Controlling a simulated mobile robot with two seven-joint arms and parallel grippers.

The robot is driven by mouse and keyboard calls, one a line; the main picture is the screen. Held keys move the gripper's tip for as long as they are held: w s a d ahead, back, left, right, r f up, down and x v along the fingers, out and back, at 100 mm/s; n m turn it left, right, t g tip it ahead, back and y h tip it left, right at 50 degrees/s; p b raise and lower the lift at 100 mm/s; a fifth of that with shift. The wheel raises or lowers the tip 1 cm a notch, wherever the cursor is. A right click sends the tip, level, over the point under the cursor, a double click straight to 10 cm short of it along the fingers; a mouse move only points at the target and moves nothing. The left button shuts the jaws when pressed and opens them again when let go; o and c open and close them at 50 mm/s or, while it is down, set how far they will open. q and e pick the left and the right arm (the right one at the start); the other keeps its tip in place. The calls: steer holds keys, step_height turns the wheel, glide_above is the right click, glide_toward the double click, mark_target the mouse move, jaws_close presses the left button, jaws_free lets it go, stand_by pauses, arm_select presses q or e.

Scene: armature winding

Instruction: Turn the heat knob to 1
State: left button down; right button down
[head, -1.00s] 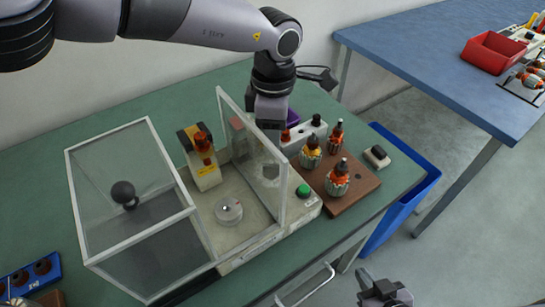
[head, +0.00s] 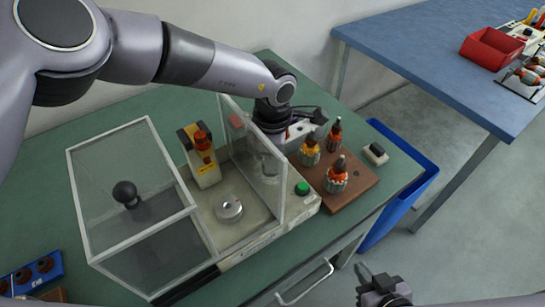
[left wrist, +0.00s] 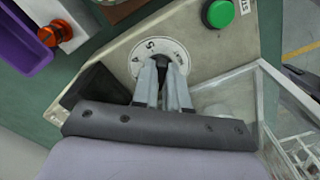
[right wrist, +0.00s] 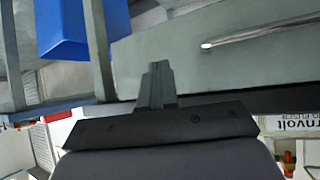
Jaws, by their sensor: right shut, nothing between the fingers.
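The heat knob (left wrist: 169,56) is a small dark knob on a round white dial (left wrist: 146,48) with printed marks, seen in the left wrist view. My left gripper (left wrist: 165,72) has its two fingers on either side of the knob, with a narrow gap between them; whether they press on it is unclear. The fingertips hide part of the dial, and I cannot read the knob's setting. In the head view my left gripper (head: 274,138) is down behind the clear panel. My right gripper (right wrist: 158,75) is shut and empty, and in the head view it (head: 375,277) is beyond the table's front edge.
A green button (head: 302,188) is on the machine near the dial. The clear panel (head: 262,175) stands close beside my left gripper. A brown board (head: 350,185) with several armatures and a clear box (head: 130,165) with a black ball knob flank it.

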stand_by(0.3)
arm_select(q)
steer(key=shift+f+n+b, duration=0.15)
steer(key=shift+n+b, duration=0.7)
steer(key=shift+n, duration=0.15)
steer(key=shift+w+n+b, duration=0.1)
steer(key=shift+n+b, duration=0.8)
steer(key=shift+n, duration=0.3)
steer(key=n+b, duration=0.2)
steer(key=n, duration=0.1)
steer(key=shift+w, duration=0.1)
steer(key=shift+n+b, duration=0.55)
steer(key=shift+n, duration=0.65)
steer(key=shift+r, duration=0.2)
steer(key=c, duration=1.1)
jaws_free()
steer(key=shift+c, duration=0.2)
